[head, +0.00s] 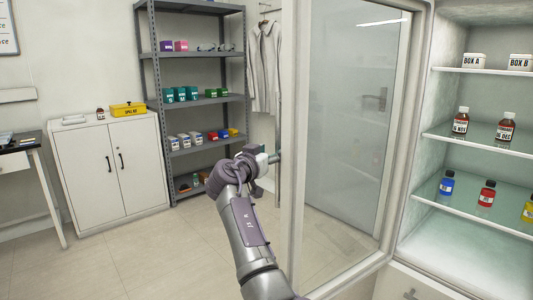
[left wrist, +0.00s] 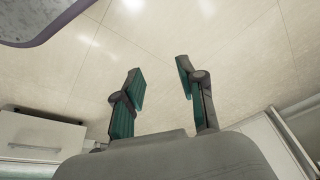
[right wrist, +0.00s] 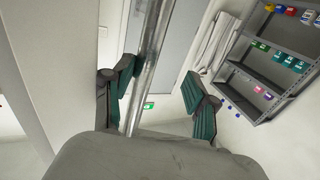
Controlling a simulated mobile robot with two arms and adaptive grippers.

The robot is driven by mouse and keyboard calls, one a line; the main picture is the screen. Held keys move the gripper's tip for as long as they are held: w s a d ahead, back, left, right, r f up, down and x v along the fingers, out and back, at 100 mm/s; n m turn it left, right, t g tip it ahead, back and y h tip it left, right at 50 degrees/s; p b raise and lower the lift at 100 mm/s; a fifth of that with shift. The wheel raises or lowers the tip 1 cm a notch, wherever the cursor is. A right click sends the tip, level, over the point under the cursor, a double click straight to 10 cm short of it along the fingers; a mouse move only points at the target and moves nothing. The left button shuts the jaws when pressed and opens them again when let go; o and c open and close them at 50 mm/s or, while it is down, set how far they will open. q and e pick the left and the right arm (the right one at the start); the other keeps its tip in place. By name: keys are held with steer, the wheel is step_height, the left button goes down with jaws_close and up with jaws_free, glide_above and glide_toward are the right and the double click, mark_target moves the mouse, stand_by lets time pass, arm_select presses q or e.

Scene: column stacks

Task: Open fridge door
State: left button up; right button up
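The fridge door (head: 345,110) is a glass panel in a pale frame, and it stands open. A vertical metal bar handle (head: 279,110) runs along its left edge. It also shows in the right wrist view as a long shiny bar (right wrist: 150,45). My right gripper (head: 272,158) is at the handle. In the right wrist view my right gripper (right wrist: 160,75) has its fingers spread, with the bar between them, closer to the left finger. My left gripper (left wrist: 160,72) is open and empty above the floor; it is outside the head view.
The fridge interior (head: 470,250) at the right has shelves with boxes and bottles. A grey shelf rack (head: 205,105) with small boxes and a white cabinet (head: 110,165) stand behind. A lab coat (head: 264,65) hangs by the rack. The floor (head: 150,255) at left is clear.

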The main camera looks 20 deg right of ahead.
arm_select(q)
step_height(320, 180, down, 10)
steer(key=p, duration=0.2)
steer(key=shift+r+g+p, duration=0.25)
steer(key=shift+g+p, duration=0.05)
steer(key=shift+p, duration=0.05)
arm_select(e)
steer(key=s+a, duration=0.1)
steer(key=a, duration=1.6)
steer(key=shift+s, duration=0.35)
stand_by(0.4)
